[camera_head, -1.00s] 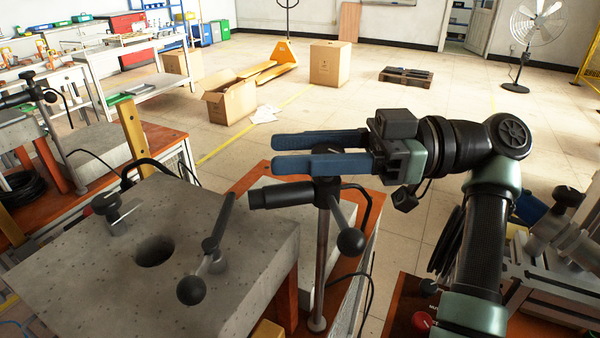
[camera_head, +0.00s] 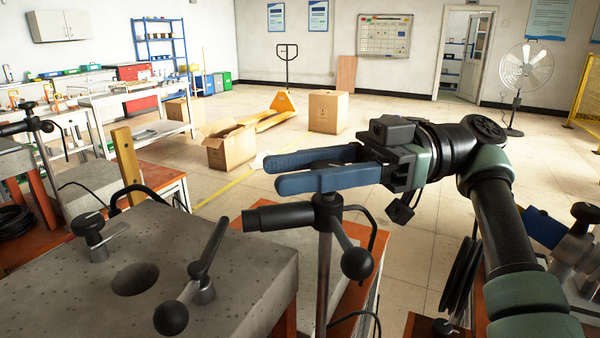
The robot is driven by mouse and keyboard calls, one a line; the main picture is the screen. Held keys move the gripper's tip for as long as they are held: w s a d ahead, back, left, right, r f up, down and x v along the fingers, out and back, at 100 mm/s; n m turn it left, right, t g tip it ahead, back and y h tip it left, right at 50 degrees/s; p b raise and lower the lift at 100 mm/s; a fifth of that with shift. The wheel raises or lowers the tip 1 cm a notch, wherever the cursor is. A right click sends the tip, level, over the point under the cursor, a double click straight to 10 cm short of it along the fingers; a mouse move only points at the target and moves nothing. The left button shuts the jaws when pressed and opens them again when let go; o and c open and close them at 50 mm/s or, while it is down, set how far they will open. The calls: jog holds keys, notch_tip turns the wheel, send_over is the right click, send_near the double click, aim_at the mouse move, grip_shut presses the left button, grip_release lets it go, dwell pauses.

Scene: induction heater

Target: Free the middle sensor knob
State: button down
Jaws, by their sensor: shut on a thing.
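The middle sensor (camera_head: 280,217) is a black horizontal cylinder clamped on an upright metal post, with a lever ending in a black ball (camera_head: 357,263). My gripper (camera_head: 276,172), with two long blue fingers pointing left, lies across the top of this clamp. The near finger covers the top of the sensor, so the knob between the fingers is hidden. The fingers are shut on it with a gap between them. The post stands upright.
A grey stone block (camera_head: 70,290) with a round hole fills the lower left and carries a ball-ended lever (camera_head: 205,260) and a black knob (camera_head: 88,226). Another sensor (camera_head: 30,125) stands at far left. Open floor lies behind, with cardboard boxes (camera_head: 328,112) farther back.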

jog(key=shift+c, duration=2.1)
grip_release()
jog(key=shift+r, duration=0.1)
notch_tip(320, 180, up, 10)
jog(key=p, duration=0.3)
jog(key=shift+p, duration=0.3)
